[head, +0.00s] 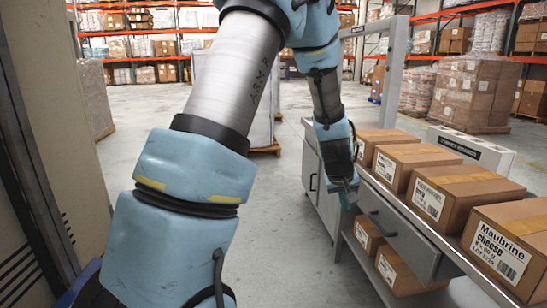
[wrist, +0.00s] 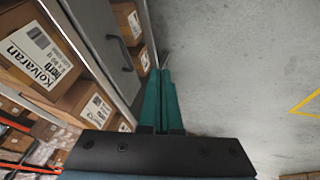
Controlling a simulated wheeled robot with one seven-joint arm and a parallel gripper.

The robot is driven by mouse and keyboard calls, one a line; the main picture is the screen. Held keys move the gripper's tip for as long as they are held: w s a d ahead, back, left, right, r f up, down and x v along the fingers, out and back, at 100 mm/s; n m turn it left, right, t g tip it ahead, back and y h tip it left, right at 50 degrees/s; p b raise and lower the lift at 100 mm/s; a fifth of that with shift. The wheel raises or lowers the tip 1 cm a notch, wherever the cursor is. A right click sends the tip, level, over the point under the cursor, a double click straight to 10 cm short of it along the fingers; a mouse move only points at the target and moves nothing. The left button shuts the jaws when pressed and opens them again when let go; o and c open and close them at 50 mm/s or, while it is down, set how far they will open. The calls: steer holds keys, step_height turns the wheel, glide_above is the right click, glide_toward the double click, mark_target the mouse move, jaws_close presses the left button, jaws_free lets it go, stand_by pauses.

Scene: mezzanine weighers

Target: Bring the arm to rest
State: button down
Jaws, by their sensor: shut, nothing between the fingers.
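My gripper (head: 345,190) hangs at the end of my blue and grey arm, pointing down beside the left edge of a metal workbench (head: 407,219). In the wrist view its two green fingers (wrist: 167,75) lie side by side, shut, with nothing between them. Below and beyond the fingers is bare concrete floor. The arm is bent, reaching forward and then down.
Several cardboard boxes stand in a row on the bench, the nearest labelled Maubrine cheese (head: 505,240). More boxes (head: 400,272) sit on the lower shelf. A drawer handle (head: 382,224) sticks out near my gripper. The floor (head: 290,230) left of the bench is clear.

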steer(key=s+a+r+g+y+p, duration=0.1)
steer(key=s+a+r, duration=0.1)
steer(key=s+a, duration=0.3)
steer(key=s+a+r+g+y, duration=0.1)
steer(key=s+a+r, duration=0.2)
steer(key=a, duration=1.1)
steer(key=s+a+r+g+y+p, duration=0.1)
steer(key=s+a+r, duration=0.2)
steer(key=s+a, duration=0.4)
steer(key=shift+a+m+p, duration=0.3)
steer(key=shift+a+p, duration=0.05)
steer(key=shift+a, duration=0.85)
